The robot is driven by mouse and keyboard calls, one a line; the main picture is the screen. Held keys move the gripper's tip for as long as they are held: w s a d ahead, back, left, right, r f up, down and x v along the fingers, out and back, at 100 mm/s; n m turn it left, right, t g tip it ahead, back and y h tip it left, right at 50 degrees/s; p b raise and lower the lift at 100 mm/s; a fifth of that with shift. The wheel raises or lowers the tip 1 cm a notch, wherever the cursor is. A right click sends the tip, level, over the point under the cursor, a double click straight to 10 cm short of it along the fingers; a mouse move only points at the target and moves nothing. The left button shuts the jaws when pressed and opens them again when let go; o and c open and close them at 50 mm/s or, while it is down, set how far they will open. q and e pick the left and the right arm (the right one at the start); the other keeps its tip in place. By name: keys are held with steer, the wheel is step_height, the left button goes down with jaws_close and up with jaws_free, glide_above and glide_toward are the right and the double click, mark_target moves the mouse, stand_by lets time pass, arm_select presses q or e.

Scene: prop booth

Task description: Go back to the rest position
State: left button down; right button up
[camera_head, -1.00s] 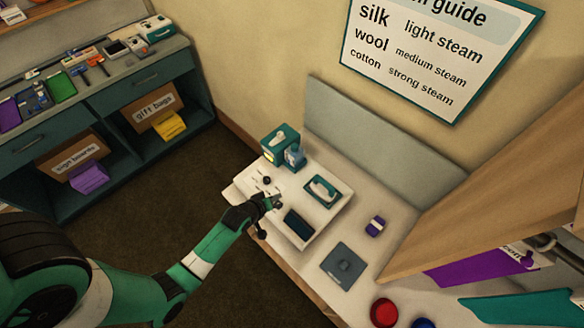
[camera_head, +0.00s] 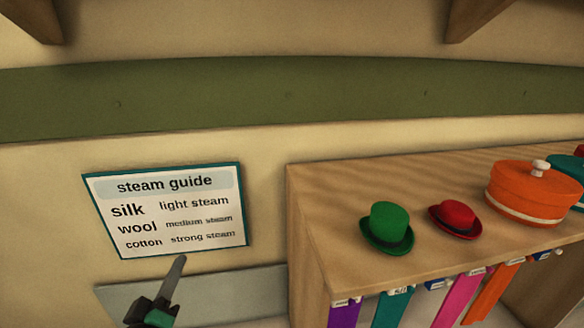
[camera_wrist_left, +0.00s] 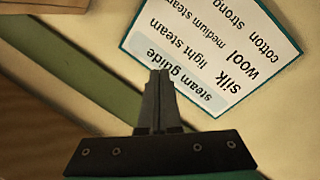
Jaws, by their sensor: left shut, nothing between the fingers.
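My left gripper (camera_head: 179,260) comes up from the bottom edge in the head view, left of centre. Its fingers point upward, just below the steam guide sign (camera_head: 165,208) as seen there. In the left wrist view the left gripper (camera_wrist_left: 159,73) has its two dark fingers together with nothing between them. The sign (camera_wrist_left: 218,50) fills the upper right of that view behind the fingertips. My right gripper is in neither view.
A wooden shelf unit (camera_head: 300,215) stands at the right. On its top are a green hat (camera_head: 388,225), a red hat (camera_head: 455,216) and a large orange round box (camera_head: 533,190). Coloured fabrics hang beneath. A green band (camera_head: 290,92) crosses the wall.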

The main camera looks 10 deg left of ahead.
arm_select(q)
steer(key=s+d+r+m+t+h+p, duration=0.1)
steer(key=d+r+t, duration=0.1)
steer(key=r, duration=0.6)
steer(key=s+d+r+m+t, duration=0.1)
steer(key=d+r, duration=0.2)
steer(key=r, duration=0.5)
steer(key=s+d+r+m+t+h+p, duration=0.1)
steer(key=s+d+r+m+t, duration=0.1)
steer(key=s+r, duration=0.5)
steer(key=s+d+r+m+t+h+p, duration=0.1)
steer(key=s+r+m, duration=0.5)
steer(key=r, duration=0.9)
steer(key=s+d+t+h, duration=0.1)
steer(key=d+t, duration=0.1)
steer(key=t, duration=0.1)
steer(key=shift+s+m+h, duration=0.3)
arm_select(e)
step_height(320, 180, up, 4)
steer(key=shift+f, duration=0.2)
